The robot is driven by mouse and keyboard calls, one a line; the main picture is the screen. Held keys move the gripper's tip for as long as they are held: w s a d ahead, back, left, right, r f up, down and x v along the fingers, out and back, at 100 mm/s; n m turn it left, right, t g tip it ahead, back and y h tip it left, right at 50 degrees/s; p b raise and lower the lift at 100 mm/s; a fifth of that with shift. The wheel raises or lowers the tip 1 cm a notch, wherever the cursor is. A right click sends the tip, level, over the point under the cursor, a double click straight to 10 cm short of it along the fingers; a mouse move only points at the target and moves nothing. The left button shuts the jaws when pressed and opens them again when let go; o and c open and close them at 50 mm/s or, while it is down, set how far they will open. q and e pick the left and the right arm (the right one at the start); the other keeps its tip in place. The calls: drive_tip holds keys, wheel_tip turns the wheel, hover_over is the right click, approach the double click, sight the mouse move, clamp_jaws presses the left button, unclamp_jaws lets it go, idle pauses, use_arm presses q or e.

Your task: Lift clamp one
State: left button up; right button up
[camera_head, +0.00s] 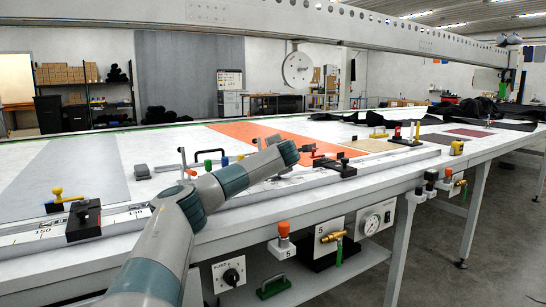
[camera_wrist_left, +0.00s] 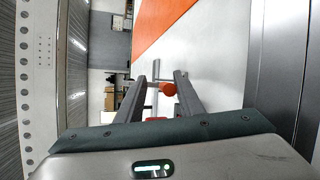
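Several clamps stand along the near edge of the white table, and I read no label saying which is clamp one. A black clamp with red parts (camera_head: 336,166) is just right of my left gripper (camera_head: 309,151). Another black block clamp (camera_head: 83,221) sits at the left end of the table. In the left wrist view, the left gripper's two fingers (camera_wrist_left: 160,80) are apart. A round orange-red knob (camera_wrist_left: 168,89) and a grey bar appear between or beyond them; I cannot tell whether they touch. My right gripper is not in view.
The white table (camera_head: 35,150) carries an orange sheet (camera_head: 270,142) and a grey sheet (camera_head: 68,178). A yellow-handled clamp (camera_head: 378,133) is further right. The gantry beam (camera_head: 290,22) spans above. A gauge panel (camera_head: 375,219) hangs below the edge.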

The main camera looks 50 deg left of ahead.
use_arm(q)
drive_tip(key=shift+s+d+r, duration=0.1)
drive_tip(key=shift+s+d, duration=0.05)
drive_tip(key=shift+s+d+r, duration=0.2)
drive_tip(key=shift+s+d, duration=0.1)
drive_tip(key=shift+d, duration=0.2)
drive_tip(key=v, duration=1.5)
drive_tip(key=shift+s+d+f, duration=0.1)
drive_tip(key=shift+d, duration=0.35)
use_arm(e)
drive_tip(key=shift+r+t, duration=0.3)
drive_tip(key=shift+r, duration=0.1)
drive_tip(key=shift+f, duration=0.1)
use_arm(q)
drive_tip(key=shift+d, duration=0.1)
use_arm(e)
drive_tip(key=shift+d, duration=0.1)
